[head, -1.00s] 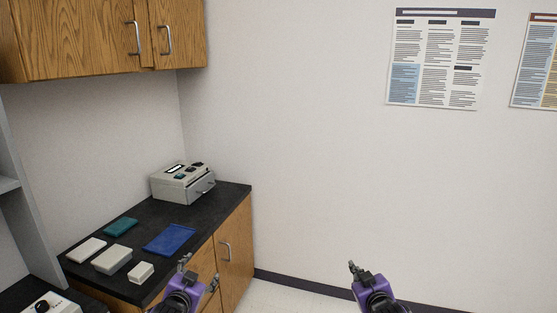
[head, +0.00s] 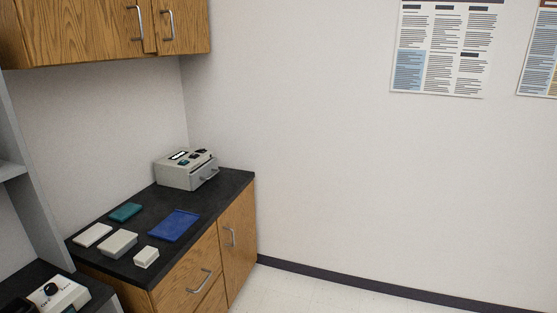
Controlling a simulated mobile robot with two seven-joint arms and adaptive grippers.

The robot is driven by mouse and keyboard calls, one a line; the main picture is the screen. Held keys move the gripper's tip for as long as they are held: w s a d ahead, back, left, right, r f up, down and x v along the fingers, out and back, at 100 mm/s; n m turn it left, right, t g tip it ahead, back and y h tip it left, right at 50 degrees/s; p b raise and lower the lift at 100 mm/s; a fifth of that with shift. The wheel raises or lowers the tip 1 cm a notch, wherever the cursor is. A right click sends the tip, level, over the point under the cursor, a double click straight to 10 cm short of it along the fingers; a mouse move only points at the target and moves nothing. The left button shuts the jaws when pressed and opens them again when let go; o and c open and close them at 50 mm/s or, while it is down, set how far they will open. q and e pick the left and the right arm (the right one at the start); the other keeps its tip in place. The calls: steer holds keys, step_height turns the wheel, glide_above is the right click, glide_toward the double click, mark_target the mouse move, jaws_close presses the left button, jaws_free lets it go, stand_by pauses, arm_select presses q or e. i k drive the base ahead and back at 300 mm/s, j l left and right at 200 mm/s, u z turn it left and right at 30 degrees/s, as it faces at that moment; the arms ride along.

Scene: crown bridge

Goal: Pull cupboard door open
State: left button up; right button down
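A wooden lower cupboard door (head: 239,245) with a metal handle (head: 230,237) is at the right end of the counter unit, and it looks shut. Two wooden upper cupboard doors with metal handles hang at the top left; the right one (head: 186,22) and the left one (head: 100,30) both look shut. Neither of my grippers is in view, so their state is hidden.
A drawer with a handle (head: 199,284) is below. The floor (head: 300,290) to the right is clear.

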mark_target(236, 227)
steer(key=i, duration=1.65)
steer(key=j+u, duration=0.05)
steer(key=j, duration=0.05)
